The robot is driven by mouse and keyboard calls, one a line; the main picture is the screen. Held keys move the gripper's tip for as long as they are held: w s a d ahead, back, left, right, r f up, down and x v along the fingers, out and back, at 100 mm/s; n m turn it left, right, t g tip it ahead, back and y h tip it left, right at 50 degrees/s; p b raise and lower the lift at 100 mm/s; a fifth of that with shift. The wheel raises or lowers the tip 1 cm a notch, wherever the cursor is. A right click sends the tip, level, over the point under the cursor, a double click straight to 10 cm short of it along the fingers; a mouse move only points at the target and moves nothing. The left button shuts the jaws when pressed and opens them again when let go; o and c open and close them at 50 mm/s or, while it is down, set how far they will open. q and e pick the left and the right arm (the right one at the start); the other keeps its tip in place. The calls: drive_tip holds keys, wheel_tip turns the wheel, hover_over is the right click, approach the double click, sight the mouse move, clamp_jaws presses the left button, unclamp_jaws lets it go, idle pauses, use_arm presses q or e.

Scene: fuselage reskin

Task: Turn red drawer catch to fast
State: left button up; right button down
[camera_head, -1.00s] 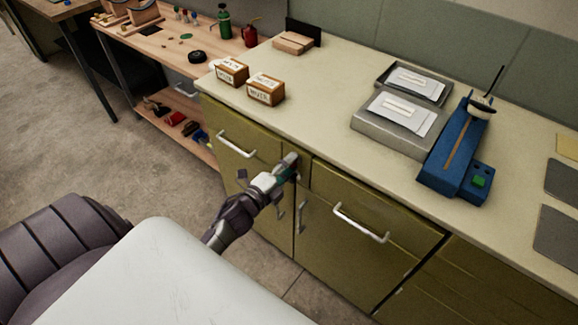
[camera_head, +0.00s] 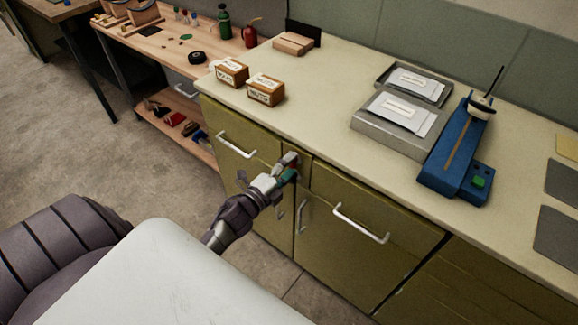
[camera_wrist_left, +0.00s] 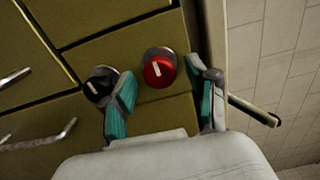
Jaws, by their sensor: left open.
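The red drawer catch (camera_wrist_left: 159,70) is a round red knob with a white mark, on the olive cabinet front in the left wrist view. Its mark is tilted slightly left of the picture's vertical. A black knob (camera_wrist_left: 101,84) with a white mark sits to its left, partly behind one finger. My left gripper (camera_wrist_left: 168,98) is open, with its teal-padded fingers on either side of the red knob and apart from it. In the head view my left gripper (camera_head: 291,167) is at the cabinet front and hides the knobs. My right gripper is not in view.
The olive cabinet has white handles (camera_head: 361,224) that stick out near my left gripper. The counter (camera_head: 320,100) above holds two labelled boxes (camera_head: 266,90), grey trays (camera_head: 400,123) and a blue device (camera_head: 456,150).

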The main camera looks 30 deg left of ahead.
use_arm(q)
drive_tip(key=s, duration=1.2)
drive_tip(key=shift+a, duration=0.45)
drive_tip(key=shift+w, duration=0.1)
drive_tip(key=s+d+f+n+g+y, duration=0.1)
drive_tip(key=s+d+f+n+g, duration=0.2)
drive_tip(key=f, duration=0.7)
drive_tip(key=s+f+n+g, duration=0.3)
drive_tip(key=s+f+n, duration=0.1)
drive_tip(key=f, duration=0.6)
drive_tip(key=s+d+f+n+g+y, duration=0.1)
drive_tip(key=s+d+f+n+g, duration=0.2)
drive_tip(key=f, duration=0.8)
drive_tip(key=s+d+f+n+g, duration=0.1)
drive_tip(key=s+f+n+g, duration=0.1)
drive_tip(key=s+f, duration=0.2)
drive_tip(key=s+d+f+n+g, duration=0.1)
drive_tip(key=s+f+n+g, duration=0.1)
drive_tip(key=s, duration=0.8)
drive_tip(key=s+d+f+n+g, duration=0.1)
drive_tip(key=s+f+n+g, duration=0.1)
drive_tip(key=s+f+g, duration=0.2)
drive_tip(key=s+f, duration=0.3)
drive_tip(key=s, duration=0.1)
drive_tip(key=shift+d+n, duration=0.2)
drive_tip(key=shift+n, duration=0.1)
